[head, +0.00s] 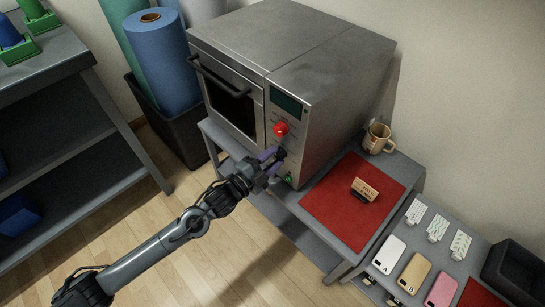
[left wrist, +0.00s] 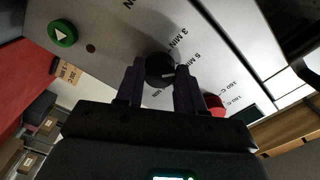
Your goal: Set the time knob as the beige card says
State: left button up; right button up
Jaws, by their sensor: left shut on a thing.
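The black time knob (left wrist: 158,70) is on the press's grey front panel, with printed minute labels around it; "3 MIN" and "5 MIN" are readable. A pale mark on the knob faces right in the left wrist view, roughly toward the 5 MIN side; its exact setting is hard to tell. My left gripper (head: 271,160) is shut on this knob, one dark finger on each side (left wrist: 160,85). The beige card (head: 366,189) stands on the red mat; it also shows in the left wrist view (left wrist: 68,72), its small print not surely legible.
A red knob (head: 281,129) is above the time knob on the press (head: 300,60), and a green start button (left wrist: 62,33) below. The red mat (head: 330,205) holds the card; a mug (head: 377,139) stands behind it. Phone cases (head: 414,272) lie at right.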

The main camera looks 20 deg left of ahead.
dwell(0.5)
pick_arm(q)
jog(key=o, duration=1)
jog(key=shift+o, duration=0.2)
jog(key=shift+s+a, duration=0.25)
jog(key=shift+s, duration=0.3)
jog(key=p+v, duration=0.1)
jog(key=v, duration=0.8)
jog(key=shift+s+a, duration=0.15)
jog(key=shift+s, duration=0.1)
